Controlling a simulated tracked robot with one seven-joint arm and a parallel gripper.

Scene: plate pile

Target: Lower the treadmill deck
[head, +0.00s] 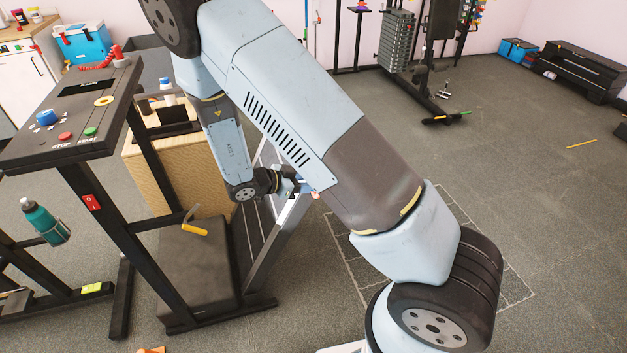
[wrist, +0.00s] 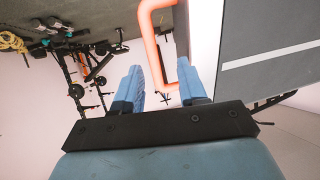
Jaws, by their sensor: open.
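The treadmill has a dark console (head: 75,110) with STOP and START buttons at the left of the head view. Its deck (head: 292,215) stands tilted up behind the frame, partly hidden by my arm. In the wrist view the grey deck (wrist: 270,75) with a white stripe fills the right side. An orange handle (wrist: 147,35) is on its pale edge. My gripper (wrist: 160,85) is open, and the lower end of the handle appears between its fingers, nearer the right one. I cannot tell whether they touch. In the head view my gripper (head: 300,187) is mostly hidden.
A yellow-tipped lever (head: 195,229) sits low on the treadmill frame, and a red switch (head: 91,202) is on an upright. A wooden box (head: 160,165) stands behind the frame. A weight machine (head: 420,60) stands at the back. Floor on the right is mostly clear.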

